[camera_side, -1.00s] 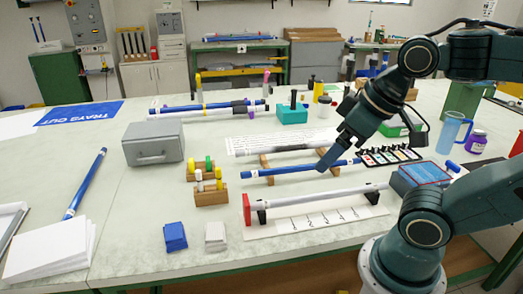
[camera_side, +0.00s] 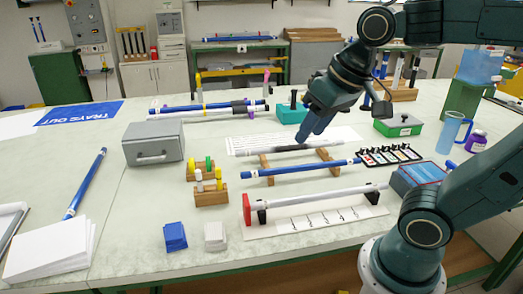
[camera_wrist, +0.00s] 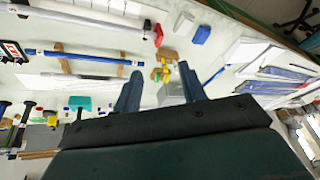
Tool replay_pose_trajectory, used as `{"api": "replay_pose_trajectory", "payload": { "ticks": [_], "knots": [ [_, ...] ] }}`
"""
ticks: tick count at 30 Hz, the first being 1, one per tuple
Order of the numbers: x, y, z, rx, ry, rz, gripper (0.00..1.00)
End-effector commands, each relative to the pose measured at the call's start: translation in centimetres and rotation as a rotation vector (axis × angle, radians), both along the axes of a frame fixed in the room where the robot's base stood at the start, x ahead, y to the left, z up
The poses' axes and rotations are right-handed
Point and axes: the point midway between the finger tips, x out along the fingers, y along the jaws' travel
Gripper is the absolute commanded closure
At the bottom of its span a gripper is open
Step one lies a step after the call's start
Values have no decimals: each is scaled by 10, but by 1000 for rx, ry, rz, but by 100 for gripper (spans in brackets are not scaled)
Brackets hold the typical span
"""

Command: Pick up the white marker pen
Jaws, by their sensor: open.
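The white marker pen (camera_side: 198,180) stands upright in the front small wooden block (camera_side: 211,197), left of the middle of the table in the side view. A yellow marker (camera_side: 219,179) stands beside it in the same block. My gripper (camera_side: 312,130) is to the right of and above the white marker, well apart from it, over the middle of the table. In the wrist view my gripper (camera_wrist: 160,90) has its two blue fingers spread with nothing held between them. The marker blocks show beyond the fingers there, too small to pick out the white marker.
A second block with a green marker (camera_side: 208,163) stands just behind. A grey metal box (camera_side: 153,144) is to the left. A blue rod (camera_side: 300,169) on wooden rests and a pale rod (camera_side: 320,197) lie to the right.

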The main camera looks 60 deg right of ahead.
Motion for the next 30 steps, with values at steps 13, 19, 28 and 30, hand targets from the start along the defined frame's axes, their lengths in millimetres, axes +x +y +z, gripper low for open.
{"api": "replay_pose_trajectory", "payload": {
  "ticks": [13,19,28,30],
  "knots": [
    [99,-2,16,127,116,-334,59],
    [145,-4,10,172,162,-489,59],
    [212,-6,-13,226,228,-724,59],
    [227,-7,-21,237,243,-779,59]
  ]
}}
